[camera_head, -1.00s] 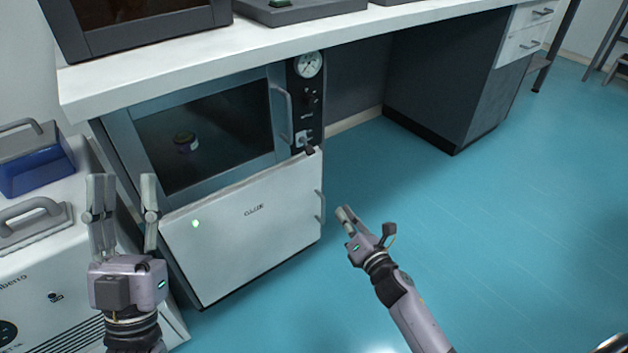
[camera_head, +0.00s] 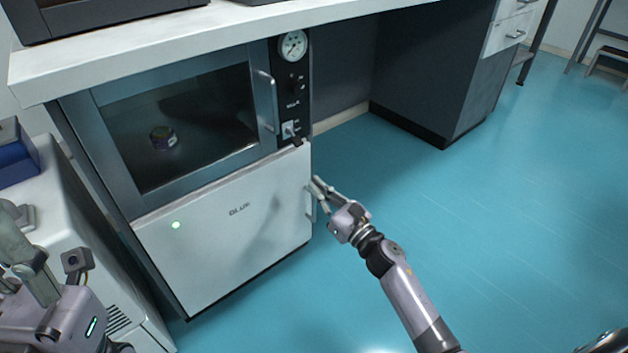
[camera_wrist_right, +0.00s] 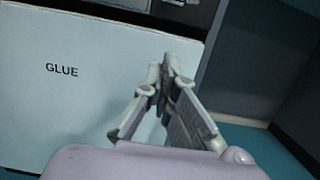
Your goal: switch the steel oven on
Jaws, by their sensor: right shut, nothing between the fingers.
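The steel oven (camera_head: 222,166) stands under the white bench, with a dark glass door and a small jar (camera_head: 164,138) behind the glass. Its black control panel (camera_head: 302,82) on the right carries a round gauge (camera_head: 293,45), dark knobs (camera_head: 297,84) and a light switch plate (camera_head: 290,130) near the bottom. My right gripper (camera_head: 316,188) is shut and empty, below the panel beside the right edge of the white cabinet; its closed fingers show in the wrist view (camera_wrist_right: 168,72). Contact with the cabinet handle cannot be told. My left gripper (camera_head: 48,262) is at the lower left, fingers apart, partly cut off.
The white cabinet (camera_head: 225,250) marked GLUE sits under the oven, with a green light on its front. The bench top (camera_head: 240,22) overhangs the oven. A white machine (camera_head: 75,222) is at left. Blue floor (camera_head: 480,220) on the right is clear.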

